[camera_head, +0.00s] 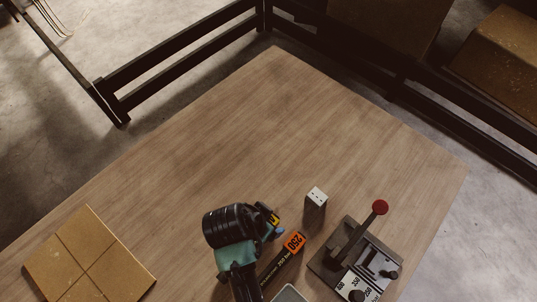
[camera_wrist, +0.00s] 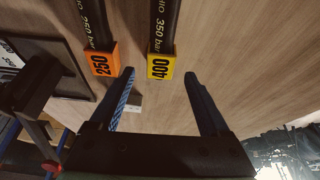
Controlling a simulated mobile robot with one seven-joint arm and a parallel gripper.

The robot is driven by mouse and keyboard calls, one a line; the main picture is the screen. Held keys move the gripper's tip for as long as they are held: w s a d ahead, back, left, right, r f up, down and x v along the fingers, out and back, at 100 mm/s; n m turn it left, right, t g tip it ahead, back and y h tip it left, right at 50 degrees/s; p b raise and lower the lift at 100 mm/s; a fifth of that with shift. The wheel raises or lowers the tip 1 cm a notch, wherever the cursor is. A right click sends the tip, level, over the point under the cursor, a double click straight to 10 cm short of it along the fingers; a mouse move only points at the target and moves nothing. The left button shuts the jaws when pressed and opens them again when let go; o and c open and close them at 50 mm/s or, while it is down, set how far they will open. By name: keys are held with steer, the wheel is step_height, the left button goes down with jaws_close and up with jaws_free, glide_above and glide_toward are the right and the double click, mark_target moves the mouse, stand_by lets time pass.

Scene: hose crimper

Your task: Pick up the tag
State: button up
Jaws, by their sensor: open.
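An orange tag marked 250 (camera_head: 293,242) sits on the end of a black hose (camera_head: 279,262) on the table. It also shows in the wrist view (camera_wrist: 102,62), left of my fingers. A yellow tag marked 400 (camera_wrist: 161,68) sits on a second black hose (camera_wrist: 165,25). In the wrist view it appears between my fingertips, just beyond them. In the head view it is mostly hidden by my arm. My gripper (camera_wrist: 159,74) is open, with nothing between its fingers. I cannot tell how high it is above the tag.
The crimper (camera_head: 357,262), with a red-knobbed lever (camera_head: 379,208), stands at the lower right. A small pale block (camera_head: 316,198) stands near the tags. A cardboard box (camera_head: 88,258) is at the lower left. The wooden table's far part (camera_head: 270,120) is clear. Dark rails (camera_head: 185,45) run beyond it.

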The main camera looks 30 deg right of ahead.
steer(key=shift+x, duration=1.35)
steer(key=shift+d, duration=0.15)
steer(key=shift+c, duration=0.2)
jaws_close()
steer(key=shift+r, duration=0.1)
step_height(320, 180, up, 10)
steer(key=shift+b, duration=0.45)
